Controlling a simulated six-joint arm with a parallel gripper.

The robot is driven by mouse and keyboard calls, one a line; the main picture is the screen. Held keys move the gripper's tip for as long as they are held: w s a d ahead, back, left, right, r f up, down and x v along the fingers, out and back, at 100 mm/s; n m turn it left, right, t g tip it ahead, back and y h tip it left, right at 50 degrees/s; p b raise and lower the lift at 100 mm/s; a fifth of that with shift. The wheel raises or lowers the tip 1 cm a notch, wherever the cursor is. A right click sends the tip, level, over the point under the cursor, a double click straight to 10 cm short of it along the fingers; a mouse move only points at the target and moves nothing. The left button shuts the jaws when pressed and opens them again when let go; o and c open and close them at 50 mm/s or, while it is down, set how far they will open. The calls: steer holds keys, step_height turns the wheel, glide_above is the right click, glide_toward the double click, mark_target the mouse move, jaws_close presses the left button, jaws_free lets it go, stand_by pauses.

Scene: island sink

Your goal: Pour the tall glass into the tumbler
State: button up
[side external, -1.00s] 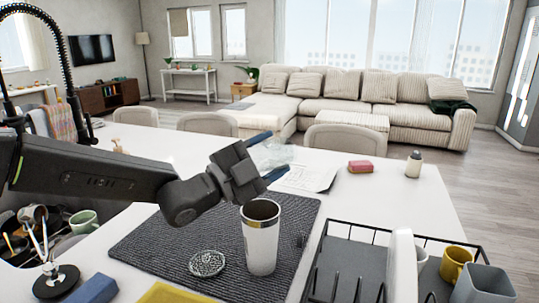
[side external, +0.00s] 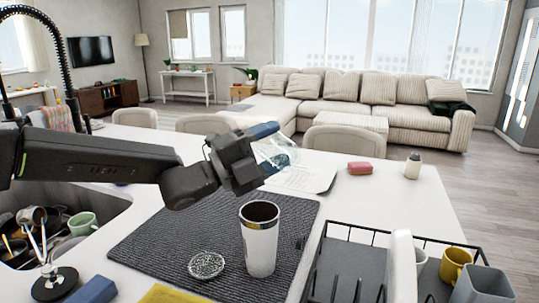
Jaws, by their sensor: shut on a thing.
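My gripper (side external: 268,148) has blue fingertips and is shut on a clear glass (side external: 279,155), the tall glass. The glass is tilted, partly covered by the fingers, and hard to see against the pale table; I cannot tell what is in it. The tumbler (side external: 261,246) is white with a shiny metal rim and dark inside. It stands upright on the dark grey woven mat (side external: 165,245). In the picture, the gripper and glass are above the tumbler's rim and apart from it.
A round patterned coaster (side external: 206,265) lies left of the tumbler. A black dish rack (side external: 370,260) with a yellow mug (side external: 454,265) stands at right. Papers (side external: 310,180), a pink sponge (side external: 361,168) and a small white bottle (side external: 413,165) lie beyond. The sink (side external: 70,215) is at left.

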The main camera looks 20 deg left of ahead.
steer(key=m+g, duration=0.1)
steer(key=m, duration=0.2)
steer(key=m+g+h, duration=0.1)
steer(key=m, duration=0.2)
steer(key=r+m+g, duration=0.1)
steer(key=m, duration=0.1)
steer(key=shift+w+a+m+h, duration=0.3)
steer(key=shift+w+m, duration=0.05)
steer(key=shift+m, duration=0.05)
steer(key=m, duration=0.2)
steer(key=m+g, duration=0.1)
steer(key=m, duration=0.1)
steer(key=m+g, duration=0.1)
steer(key=m, duration=0.1)
steer(key=shift+w+a+r+m, duration=0.15)
steer(key=shift+w+a+m, duration=0.15)
steer(key=shift+a, duration=0.1)
steer(key=m, duration=0.2)
steer(key=w+a+m+g+y, duration=0.1)
steer(key=shift+a+m, duration=0.15)
steer(key=shift+m, duration=0.25)
steer(key=shift+w+a+r+m, duration=0.1)
steer(key=shift+w+a+m, duration=0.35)
steer(key=shift+a+m, duration=0.35)
steer(key=shift+d, duration=0.15)
